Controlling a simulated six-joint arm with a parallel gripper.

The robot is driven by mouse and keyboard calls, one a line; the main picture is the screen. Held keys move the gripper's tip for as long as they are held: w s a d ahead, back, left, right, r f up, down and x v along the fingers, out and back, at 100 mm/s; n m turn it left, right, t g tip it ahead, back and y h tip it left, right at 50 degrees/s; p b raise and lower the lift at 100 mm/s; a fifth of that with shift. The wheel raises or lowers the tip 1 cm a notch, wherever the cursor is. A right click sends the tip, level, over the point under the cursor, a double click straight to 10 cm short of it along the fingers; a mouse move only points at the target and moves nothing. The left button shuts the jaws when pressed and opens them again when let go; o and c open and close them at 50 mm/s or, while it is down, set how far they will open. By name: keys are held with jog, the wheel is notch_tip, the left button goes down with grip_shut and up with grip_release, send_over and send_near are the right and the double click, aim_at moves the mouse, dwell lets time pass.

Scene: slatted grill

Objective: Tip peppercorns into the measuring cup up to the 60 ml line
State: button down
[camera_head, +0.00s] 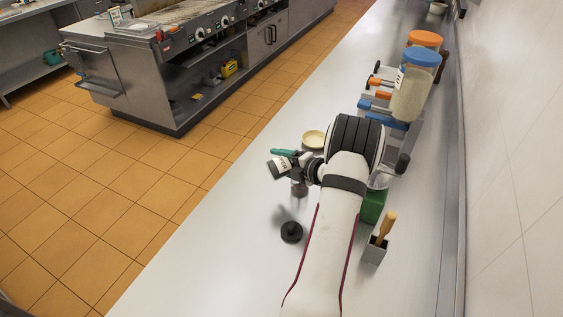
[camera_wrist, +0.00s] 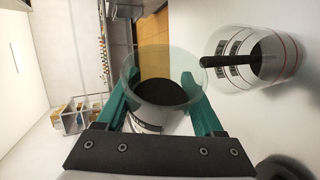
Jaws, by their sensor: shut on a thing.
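My gripper (camera_wrist: 165,108) has teal fingers shut on a clear jar (camera_wrist: 140,126) with a white label. Dark peppercorns (camera_wrist: 170,92) lie inside it. In the head view the jar (camera_head: 280,167) is held tilted above the counter, beside the teal fingers (camera_head: 284,153). The clear measuring cup (camera_wrist: 288,75) has dark lines and a red line. It holds dark peppercorns (camera_wrist: 270,58); their level against the lines is hard to read. A dark band, looking like a stream of peppercorns (camera_wrist: 225,60), runs from near the jar's lip into the cup. The cup also shows under the jar (camera_head: 299,188).
A black round lid (camera_head: 291,232) lies on the counter nearby. A pale shallow dish (camera_head: 314,139) sits behind the jar. A green box (camera_head: 373,206), a holder with a wooden-handled tool (camera_head: 375,252), and orange- and blue-lidded containers (camera_head: 411,95) line the right. The front-left counter is clear.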

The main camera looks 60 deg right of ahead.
jog(key=shift+r+m+t, duration=0.2)
jog(key=shift+m+t, duration=0.1)
dwell(1.2)
jog(key=shift+r, duration=0.1)
jog(key=shift+s+d+r+m+t+y, duration=0.1)
jog(key=shift+r+m+t+y, duration=0.15)
jog(key=shift+m+t+y, duration=0.2)
dwell(1.4)
